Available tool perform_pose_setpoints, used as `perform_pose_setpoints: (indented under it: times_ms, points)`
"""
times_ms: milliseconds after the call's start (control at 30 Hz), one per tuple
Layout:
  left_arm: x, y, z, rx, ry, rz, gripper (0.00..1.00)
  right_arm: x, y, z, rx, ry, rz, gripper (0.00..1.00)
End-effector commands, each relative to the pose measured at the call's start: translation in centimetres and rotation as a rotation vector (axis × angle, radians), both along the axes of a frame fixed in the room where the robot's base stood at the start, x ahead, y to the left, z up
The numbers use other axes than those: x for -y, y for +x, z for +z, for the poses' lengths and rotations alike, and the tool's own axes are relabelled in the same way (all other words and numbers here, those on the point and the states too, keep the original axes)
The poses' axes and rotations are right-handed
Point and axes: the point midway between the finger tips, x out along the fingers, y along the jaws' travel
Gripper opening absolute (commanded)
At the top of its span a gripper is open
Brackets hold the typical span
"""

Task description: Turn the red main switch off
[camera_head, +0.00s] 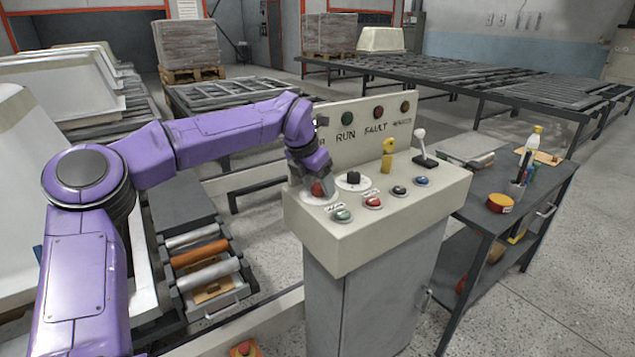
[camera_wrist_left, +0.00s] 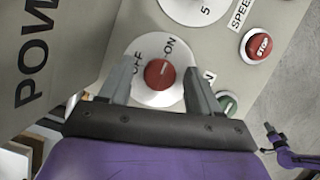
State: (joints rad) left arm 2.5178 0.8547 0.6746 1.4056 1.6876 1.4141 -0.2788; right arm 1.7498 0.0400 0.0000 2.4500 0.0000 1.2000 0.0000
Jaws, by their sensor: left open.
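The red main switch (camera_head: 318,188) is a round red knob on a white dial on top of the control console (camera_head: 400,200). In the left wrist view the red knob (camera_wrist_left: 159,73) shows on its dial, marked OFF and ON, with its pale line pointing toward ON. My left gripper (camera_head: 315,182) is above the knob. In the left wrist view my left gripper (camera_wrist_left: 155,85) is open, one finger on each side of the knob, with gaps between them and it. My right gripper is not visible in the head view; a purple arm part shows at the wrist view's right edge.
Close by on the console are a black speed dial (camera_head: 353,180), a green button (camera_head: 342,215), a red stop button (camera_head: 373,202), a yellow piece (camera_head: 388,155) and a lever (camera_head: 422,147). A dark work cart (camera_head: 490,215) stands to the right.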

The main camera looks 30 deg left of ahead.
Motion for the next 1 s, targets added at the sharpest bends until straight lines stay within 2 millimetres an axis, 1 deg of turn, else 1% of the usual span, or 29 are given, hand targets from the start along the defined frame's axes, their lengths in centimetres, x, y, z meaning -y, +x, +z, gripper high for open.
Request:
perform_pose_setpoints:
  times_ms: [67,167,200,233,267,500,667,867,1000]
  points:
    - [0.0,0.0,0.0,0.000,0.000,0.000,0.63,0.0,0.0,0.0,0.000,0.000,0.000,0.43]
    - [0.0,0.0,0.0,-0.001,0.001,-0.001,0.33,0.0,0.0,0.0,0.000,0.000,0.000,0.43]
    - [0.0,0.0,0.0,-0.001,0.001,-0.001,0.20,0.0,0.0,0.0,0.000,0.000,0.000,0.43]
    - [0.0,0.0,0.0,-0.001,0.001,-0.001,0.11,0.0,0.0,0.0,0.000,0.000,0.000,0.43]
    - [0.0,0.0,0.0,-0.001,0.001,-0.001,0.07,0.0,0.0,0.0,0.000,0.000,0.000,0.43]
    - [0.0,0.0,0.0,0.000,0.001,0.012,0.07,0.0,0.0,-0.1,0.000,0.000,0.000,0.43]
    - [0.0,0.0,-0.1,0.000,0.002,0.065,0.07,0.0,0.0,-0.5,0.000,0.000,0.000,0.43]
    - [0.1,0.0,-0.1,0.001,0.003,0.196,0.07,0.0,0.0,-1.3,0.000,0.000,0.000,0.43]
    - [0.2,0.0,-0.1,0.001,0.003,0.323,0.07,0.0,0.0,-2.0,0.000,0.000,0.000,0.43]
